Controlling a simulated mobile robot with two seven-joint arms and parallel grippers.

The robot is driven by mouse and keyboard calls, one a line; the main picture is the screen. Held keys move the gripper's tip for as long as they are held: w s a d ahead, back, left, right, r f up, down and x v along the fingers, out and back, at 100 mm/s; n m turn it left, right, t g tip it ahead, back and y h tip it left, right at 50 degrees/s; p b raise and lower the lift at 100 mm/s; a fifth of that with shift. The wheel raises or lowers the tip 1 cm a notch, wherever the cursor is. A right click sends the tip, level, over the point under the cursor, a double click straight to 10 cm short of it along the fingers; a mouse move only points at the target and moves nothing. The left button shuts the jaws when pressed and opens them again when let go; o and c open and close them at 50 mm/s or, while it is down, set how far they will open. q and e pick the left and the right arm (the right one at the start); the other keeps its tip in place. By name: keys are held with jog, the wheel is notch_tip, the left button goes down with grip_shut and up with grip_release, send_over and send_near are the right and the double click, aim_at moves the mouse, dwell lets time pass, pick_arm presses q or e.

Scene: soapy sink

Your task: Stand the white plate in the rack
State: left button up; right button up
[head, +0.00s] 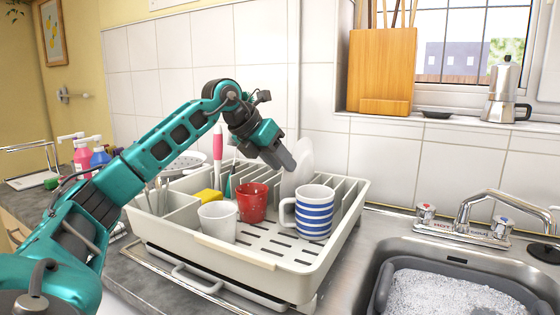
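The white plate (303,162) stands roughly upright at the back of the cream dish rack (255,262), near its slotted dividers. The blue-striped mug and my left gripper hide parts of it. My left gripper (284,162) points down and right, and its dark fingertips overlap the plate's left edge in the head view. The fingers show nearly edge-on, so I cannot tell whether they grip the plate or are only beside it. My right gripper is not in view.
In the rack are a blue-striped mug (314,212), a red mug (252,202), a white cup (217,222), a yellow sponge (208,196) and a pink-handled brush (218,150). A sink with a foamy basin (450,295) is right. A tiled wall stands behind.

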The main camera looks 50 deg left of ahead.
pick_arm(q)
jog(key=p+v, duration=0.1)
jog(key=v, duration=1.1)
jog(key=shift+s+r+p, duration=0.25)
jog(key=shift+r+p, duration=0.05)
